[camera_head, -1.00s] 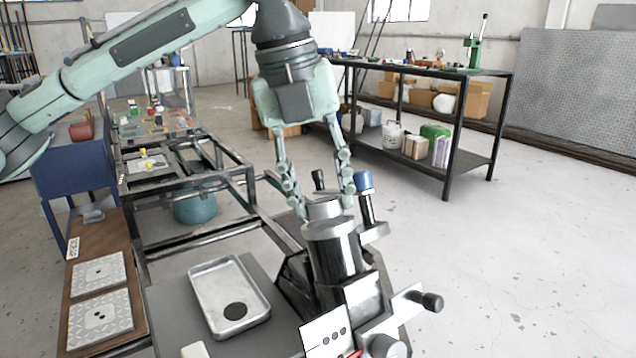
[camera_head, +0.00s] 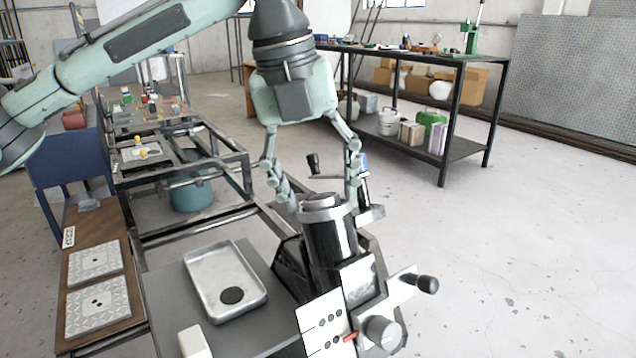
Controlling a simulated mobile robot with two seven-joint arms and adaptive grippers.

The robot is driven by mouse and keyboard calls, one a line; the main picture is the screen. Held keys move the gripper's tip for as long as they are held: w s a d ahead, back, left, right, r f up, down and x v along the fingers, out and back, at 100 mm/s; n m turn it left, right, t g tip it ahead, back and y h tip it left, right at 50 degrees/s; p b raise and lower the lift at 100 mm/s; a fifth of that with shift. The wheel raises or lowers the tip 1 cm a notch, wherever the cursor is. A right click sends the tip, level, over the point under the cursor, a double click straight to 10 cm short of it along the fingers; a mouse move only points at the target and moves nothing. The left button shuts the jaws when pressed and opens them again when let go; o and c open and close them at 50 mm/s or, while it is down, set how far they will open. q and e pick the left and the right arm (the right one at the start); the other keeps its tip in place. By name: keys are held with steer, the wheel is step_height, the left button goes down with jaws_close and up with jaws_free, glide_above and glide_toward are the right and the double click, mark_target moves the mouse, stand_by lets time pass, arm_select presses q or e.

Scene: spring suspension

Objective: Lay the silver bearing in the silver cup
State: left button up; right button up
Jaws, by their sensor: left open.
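The silver bearing (camera_head: 321,200) is a short round piece at the top of the dark cylinder on the stand. It appears to sit in the silver cup (camera_head: 328,214), whose bright rim shows just below it; how deep it sits is hard to tell. My left gripper (camera_head: 321,205) points down from above, open, with one finger on each side of the bearing and a gap to it. The fingertips are close to the cup's rim, and I cannot tell if they touch it. My right gripper is not in view.
A crank handle (camera_head: 314,164) and a blue-topped post (camera_head: 363,165) stand close behind the cup. A metal tray (camera_head: 205,268) with a dark disc (camera_head: 232,296) lies to the left. A lever with a black knob (camera_head: 427,284) sticks out at the right front.

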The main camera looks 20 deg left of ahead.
arm_select(q)
steer(key=shift+r, duration=0.15)
steer(key=v, duration=1.1)
steer(key=shift+r, duration=0.4)
